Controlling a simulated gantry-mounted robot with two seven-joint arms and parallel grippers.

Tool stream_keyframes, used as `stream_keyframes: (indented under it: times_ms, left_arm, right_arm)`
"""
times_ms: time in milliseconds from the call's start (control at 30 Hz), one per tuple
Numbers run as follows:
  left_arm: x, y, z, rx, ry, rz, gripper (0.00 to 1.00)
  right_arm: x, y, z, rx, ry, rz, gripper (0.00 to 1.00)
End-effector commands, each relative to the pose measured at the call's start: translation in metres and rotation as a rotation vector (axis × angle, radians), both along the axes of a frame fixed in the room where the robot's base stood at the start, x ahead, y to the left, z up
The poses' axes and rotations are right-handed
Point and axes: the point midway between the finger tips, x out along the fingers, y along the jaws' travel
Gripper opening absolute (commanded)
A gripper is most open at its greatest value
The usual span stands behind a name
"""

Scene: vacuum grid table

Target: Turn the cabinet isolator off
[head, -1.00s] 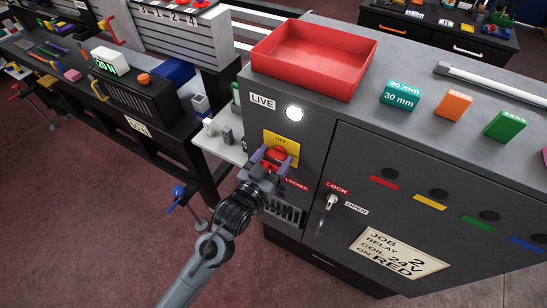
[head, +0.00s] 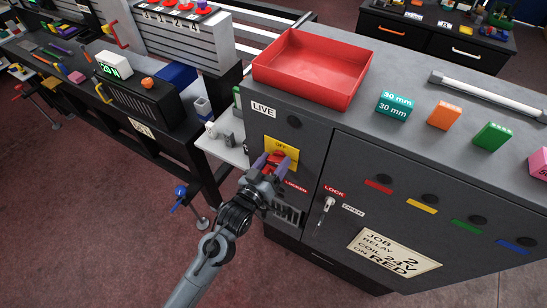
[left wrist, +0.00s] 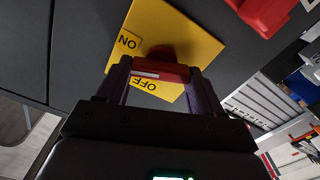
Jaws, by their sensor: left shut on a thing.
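The cabinet isolator is a red handle (head: 281,160) on a yellow plate (head: 288,146) on the grey cabinet's front. My left gripper (head: 272,163) is shut on the red handle. In the left wrist view the red handle (left wrist: 160,71) with a white line lies between the purple fingers of my left gripper (left wrist: 161,80). The yellow plate (left wrist: 190,38) there shows "ON" at the left and "OFF" on the side nearest the gripper. The lamp (head: 294,122) beside the "LIVE" label is dark. My right gripper is not in view.
A red tray (head: 312,70) and several coloured blocks sit on the cabinet top. A key switch (head: 329,203) marked LOCK and OPEN is right of the isolator. A job card (head: 394,252) is on the cabinet door. Open floor lies at the lower left.

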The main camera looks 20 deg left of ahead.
Motion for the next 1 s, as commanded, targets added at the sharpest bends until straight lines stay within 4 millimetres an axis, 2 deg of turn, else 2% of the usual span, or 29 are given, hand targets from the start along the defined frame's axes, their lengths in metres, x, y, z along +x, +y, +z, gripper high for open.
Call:
stream_keyframes:
  times_ms: [33, 300, 1000]
  left_arm:
    - [0.0, 0.001, 0.004, -0.046, 0.009, 0.002, 0.36]
    - [0.0, 0.002, 0.003, -0.302, 0.044, 0.002, 0.36]
    - [0.001, 0.003, -0.001, -0.911, 0.127, 0.002, 0.36]
  right_arm:
    - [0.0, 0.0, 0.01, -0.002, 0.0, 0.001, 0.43]
    - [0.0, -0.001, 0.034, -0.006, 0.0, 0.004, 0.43]
    - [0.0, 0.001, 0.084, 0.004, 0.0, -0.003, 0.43]
